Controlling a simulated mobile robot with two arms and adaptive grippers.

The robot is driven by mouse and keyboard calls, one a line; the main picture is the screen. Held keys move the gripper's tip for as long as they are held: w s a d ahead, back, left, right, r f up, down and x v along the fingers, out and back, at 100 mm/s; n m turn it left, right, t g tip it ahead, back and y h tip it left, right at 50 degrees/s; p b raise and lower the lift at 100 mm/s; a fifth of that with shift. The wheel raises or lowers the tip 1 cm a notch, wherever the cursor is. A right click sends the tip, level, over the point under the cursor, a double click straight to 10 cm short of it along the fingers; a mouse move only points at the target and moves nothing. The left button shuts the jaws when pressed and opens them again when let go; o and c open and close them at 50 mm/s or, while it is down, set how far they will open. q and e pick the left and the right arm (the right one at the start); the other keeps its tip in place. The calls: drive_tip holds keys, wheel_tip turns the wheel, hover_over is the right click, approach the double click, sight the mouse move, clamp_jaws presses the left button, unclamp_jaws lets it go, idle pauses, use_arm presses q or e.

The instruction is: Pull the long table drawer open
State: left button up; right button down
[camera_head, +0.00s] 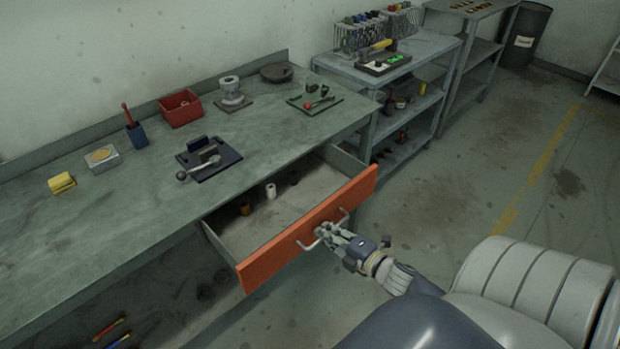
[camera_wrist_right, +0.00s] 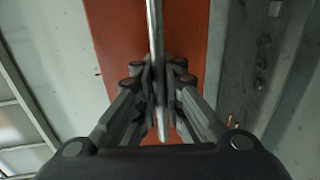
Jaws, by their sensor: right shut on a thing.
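The long drawer stands open, pulled out from under the workbench (camera_head: 90,225). Its orange front (camera_head: 285,250) is well clear of the bench edge, and small items lie inside it, among them a white cylinder (camera_head: 271,190) and a brownish one (camera_head: 245,208). My right gripper (camera_head: 328,233) is shut on the drawer's metal handle (camera_head: 308,245). In the right wrist view the handle bar (camera_wrist_right: 155,50) runs between the closed fingers (camera_wrist_right: 160,100), in front of the orange panel (camera_wrist_right: 110,45). My left gripper is not in view.
A red bin (camera_head: 180,108), a dark vise-like tool on a plate (camera_head: 208,160) and a yellow block (camera_head: 61,183) stand on the bench. A grey shelf cart (camera_head: 430,45) stands beyond its far end. The floor right of the drawer (camera_head: 440,215) is clear.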

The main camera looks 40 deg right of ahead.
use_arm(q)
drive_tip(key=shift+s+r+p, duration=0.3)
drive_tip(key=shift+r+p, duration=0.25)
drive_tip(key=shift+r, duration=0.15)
use_arm(e)
drive_tip(key=f+v, duration=0.1)
drive_tip(key=v, duration=0.7)
drive_tip(key=shift+s+f, duration=0.25)
drive_tip(key=shift+s, duration=0.2)
drive_tip(key=c, duration=1.7)
unclamp_jaws()
drive_tip(key=v, duration=1.2)
drive_tip(key=shift+d, duration=0.15)
